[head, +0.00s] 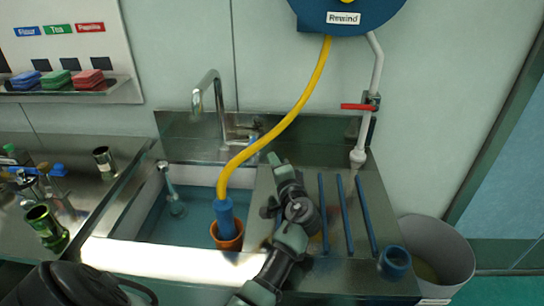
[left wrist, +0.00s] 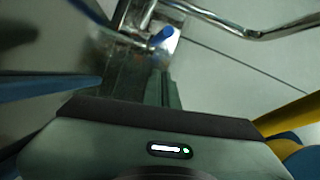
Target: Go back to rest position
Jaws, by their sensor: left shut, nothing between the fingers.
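My left gripper (head: 273,160) is shut and empty. It is raised over the steel counter, right of the sink, with its tip pointing towards the back wall. The yellow hose passes left of it in the head view. The left wrist view shows the front of its grey-green body, with the fingers (left wrist: 165,88) close together and nothing held. My right gripper is not in view.
A yellow hose (head: 281,126) runs from a blue reel (head: 345,12) to a blue nozzle in an orange cup (head: 228,241) at the sink. A chrome faucet (head: 218,95), blue bars (head: 325,215) and a grey bin (head: 440,250) stand nearby.

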